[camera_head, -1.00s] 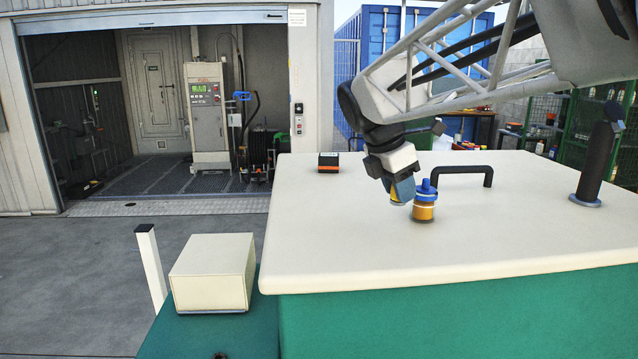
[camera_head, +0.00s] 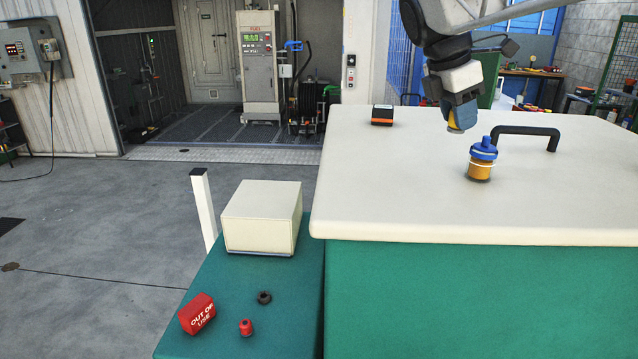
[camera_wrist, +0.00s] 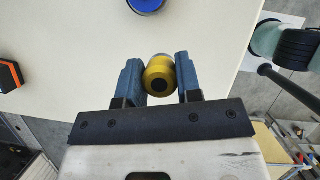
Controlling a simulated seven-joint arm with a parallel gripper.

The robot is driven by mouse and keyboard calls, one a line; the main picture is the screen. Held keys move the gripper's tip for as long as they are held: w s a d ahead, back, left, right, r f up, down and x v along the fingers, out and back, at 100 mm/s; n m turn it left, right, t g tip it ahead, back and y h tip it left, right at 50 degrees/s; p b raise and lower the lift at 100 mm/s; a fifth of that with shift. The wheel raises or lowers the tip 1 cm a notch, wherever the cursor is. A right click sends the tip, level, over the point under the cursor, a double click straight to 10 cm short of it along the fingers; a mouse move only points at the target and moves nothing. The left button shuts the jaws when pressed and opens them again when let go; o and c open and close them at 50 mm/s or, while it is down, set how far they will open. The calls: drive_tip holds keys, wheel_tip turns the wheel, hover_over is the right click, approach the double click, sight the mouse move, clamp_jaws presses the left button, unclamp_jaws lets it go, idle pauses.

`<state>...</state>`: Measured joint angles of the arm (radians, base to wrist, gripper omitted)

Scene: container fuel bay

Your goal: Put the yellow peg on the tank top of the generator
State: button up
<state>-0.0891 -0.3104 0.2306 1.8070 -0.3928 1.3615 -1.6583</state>
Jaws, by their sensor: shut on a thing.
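The generator's cream tank top (camera_head: 400,205) fills the right of the head view, above a green body. My gripper (camera_head: 459,122) hangs over its far part, pointing down. It is shut on the yellow peg (camera_wrist: 159,76), which sits between the two blue fingers in the wrist view. In the head view a bit of the yellow peg (camera_head: 455,128) shows below the fingers. It looks a little above the tank top; I cannot tell the exact gap. A blue-capped amber filler (camera_head: 481,160) stands on the top, right of and nearer than my gripper.
On the tank top are a black handle (camera_head: 524,131) and an orange-black box (camera_head: 382,115). A lower green deck (camera_head: 240,290) carries a cream box (camera_head: 262,215), a red "OUT OF USE" block (camera_head: 197,313), a small red peg (camera_head: 246,327) and a dark ring (camera_head: 264,297). The front of the top is clear.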

drive_tip(key=w+a+m+g, duration=0.15)
drive_tip(key=w+a, duration=0.25)
drive_tip(key=a, duration=1.2)
drive_tip(key=m, duration=0.3)
hover_over(292, 318)
drive_tip(key=a, duration=0.1)
wheel_tip(292, 318, down, 44)
drive_tip(key=shift+a+f, duration=0.15)
drive_tip(key=shift+f, duration=0.65)
drive_tip(key=shift+f, duration=0.1)
drive_tip(key=shift+f, duration=3)
drive_tip(key=shift+f, duration=1.9)
drive_tip(key=shift+f, duration=0.15)
